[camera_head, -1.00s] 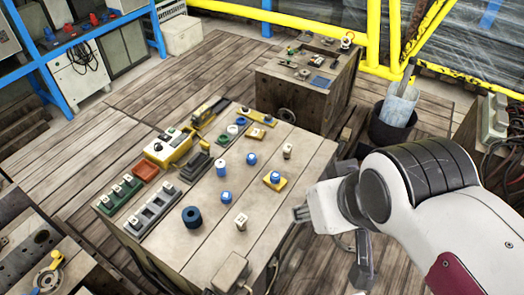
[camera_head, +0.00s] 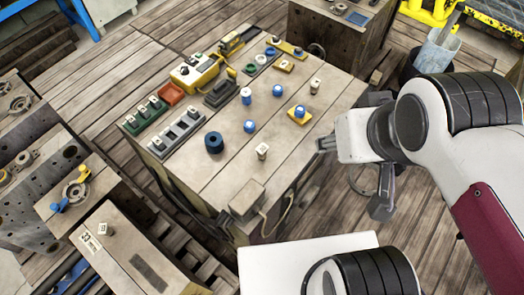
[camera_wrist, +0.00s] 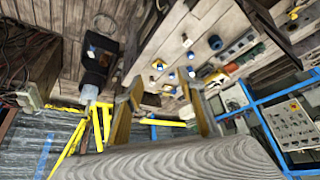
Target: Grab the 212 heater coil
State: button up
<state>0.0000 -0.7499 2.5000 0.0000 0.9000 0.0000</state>
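Several small cylinders stand on the wooden-topped table (camera_head: 222,178). They include a white one with a dark mark (camera_head: 262,151), another pale one (camera_head: 315,86), a blue-and-white one (camera_head: 246,96) and blue ones (camera_head: 250,126). A larger dark blue ring (camera_head: 214,142) stands left of them. I cannot read 212 on any piece, so I cannot tell which is the heater coil. My gripper (camera_head: 382,200) is beyond the table's right edge, partly hidden by my wrist. In the wrist view its two fingers (camera_wrist: 158,115) are apart with nothing between them.
A grey box (camera_head: 246,198) with a cable sits at the near corner. A dark bucket (camera_head: 412,66) stands at right. Clear tabletop lies between the cylinders.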

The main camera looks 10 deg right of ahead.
dwell(0.3)
jog(key=shift+o, duration=1)
